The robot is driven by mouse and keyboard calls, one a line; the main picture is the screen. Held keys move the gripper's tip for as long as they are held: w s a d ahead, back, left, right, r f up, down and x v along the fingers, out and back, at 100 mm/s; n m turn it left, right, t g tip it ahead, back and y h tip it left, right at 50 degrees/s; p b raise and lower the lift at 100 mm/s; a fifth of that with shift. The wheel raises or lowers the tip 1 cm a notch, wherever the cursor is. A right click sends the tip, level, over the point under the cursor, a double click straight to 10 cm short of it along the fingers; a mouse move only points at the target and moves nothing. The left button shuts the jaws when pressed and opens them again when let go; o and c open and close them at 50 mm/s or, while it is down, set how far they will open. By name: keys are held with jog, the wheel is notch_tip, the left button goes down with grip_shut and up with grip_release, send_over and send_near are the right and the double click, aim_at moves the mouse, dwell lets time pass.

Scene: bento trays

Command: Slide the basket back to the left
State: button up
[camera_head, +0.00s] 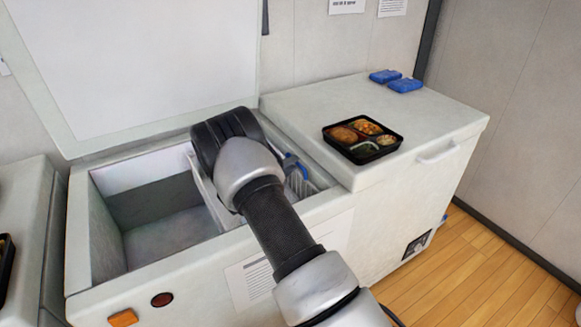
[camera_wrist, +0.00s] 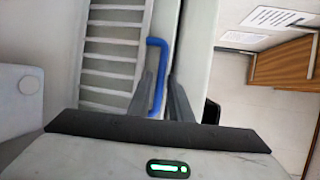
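The basket is a white slatted wire basket (camera_wrist: 112,45) inside the open chest freezer (camera_head: 88,232). In the head view it sits at the right of the opening, mostly hidden by my gripper and arm. Its blue handle (camera_wrist: 162,62) stands on its edge, and part of it also shows in the head view (camera_head: 291,164). My gripper (camera_wrist: 163,82) is over the basket, with its two dark fingers close on either side of the blue handle. I cannot tell whether they press on it. The fingertips are hidden in the head view.
The freezer's left compartment is open and empty. The white lid (camera_head: 150,65) stands raised behind. On the closed right section are a black bento tray (camera_head: 349,152) with food and two blue items (camera_head: 404,85). An orange patch (camera_head: 123,318) is on the freezer front.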

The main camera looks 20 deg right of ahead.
jog(key=shift+w+d, duration=0.1)
jog(key=shift+d, duration=0.05)
jog(key=shift+c, duration=0.5)
grip_shut()
jog(key=s+a, duration=0.3)
jog(key=a, duration=1.3)
jog(key=s+a, duration=0.3)
jog(key=a, duration=1.3)
jog(key=shift+s+b, duration=0.15)
jog(key=shift+b, duration=0.15)
jog(key=shift+a, duration=0.15)
jog(key=shift+o, duration=0.5)
grip_release()
